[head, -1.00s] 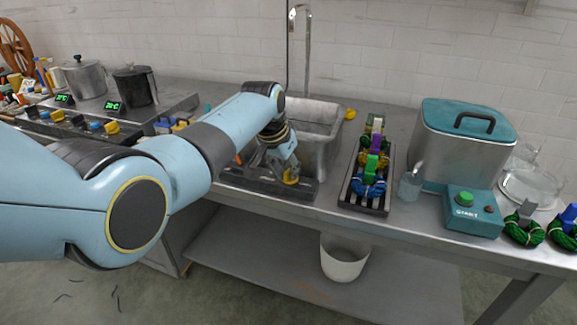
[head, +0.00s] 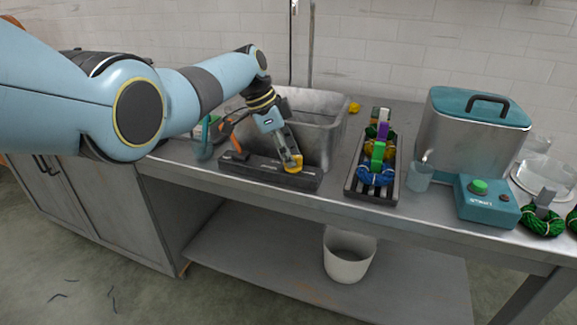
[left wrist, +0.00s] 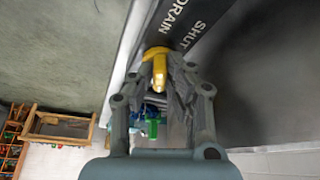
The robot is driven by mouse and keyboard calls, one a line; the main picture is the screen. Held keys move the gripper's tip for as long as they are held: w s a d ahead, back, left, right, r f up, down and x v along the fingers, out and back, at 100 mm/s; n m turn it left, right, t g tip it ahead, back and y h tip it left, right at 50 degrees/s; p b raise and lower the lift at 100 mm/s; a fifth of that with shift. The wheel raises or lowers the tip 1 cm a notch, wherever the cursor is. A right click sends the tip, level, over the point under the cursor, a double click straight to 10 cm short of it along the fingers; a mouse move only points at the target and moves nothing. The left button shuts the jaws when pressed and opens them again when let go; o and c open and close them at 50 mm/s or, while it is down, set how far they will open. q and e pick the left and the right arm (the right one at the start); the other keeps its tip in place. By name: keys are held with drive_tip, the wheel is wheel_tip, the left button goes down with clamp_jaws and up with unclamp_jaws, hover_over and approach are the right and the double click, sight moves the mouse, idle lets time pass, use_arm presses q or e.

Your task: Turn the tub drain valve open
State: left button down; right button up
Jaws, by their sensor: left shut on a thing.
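The drain valve's yellow handle (head: 293,165) stands at the right part of a dark panel (head: 245,171) along the front of the steel tub (head: 322,110). My left gripper (head: 288,155) reaches down over the tub's front edge and is shut on the handle. In the left wrist view the yellow handle (left wrist: 159,68) sits between the grey fingers (left wrist: 160,75). The dark panel there bears the words DRAIN and SHUT (left wrist: 190,30). The fingers partly hide the handle, and the valve's body is not visible. My right gripper is not in view.
Right of the tub, a dark rack (head: 354,182) holds several coloured skeins. A teal-lidded steel vessel (head: 450,130), a teal start box (head: 482,212) and a glass (head: 420,176) stand further right. A jar (head: 203,150) stands left of the panel. A white bin (head: 348,262) sits below the worktop.

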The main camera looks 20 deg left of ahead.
use_arm(q)
drive_tip(key=shift+w+f+m+g+b, duration=0.1)
drive_tip(key=shift+f+m+g+b, duration=0.1)
drive_tip(key=shift+m+b, duration=0.35)
drive_tip(key=shift+f+m+g+b, duration=0.1)
drive_tip(key=shift+m+g+b, duration=0.1)
drive_tip(key=shift+m+b, duration=0.35)
drive_tip(key=shift+r+m+b, duration=0.25)
drive_tip(key=shift+m+b, duration=0.25)
drive_tip(key=shift+b, duration=0.3)
drive_tip(key=c, duration=1.3)
unclamp_jaws()
drive_tip(key=shift+r, duration=0.1)
drive_tip(key=shift+w, duration=0.1)
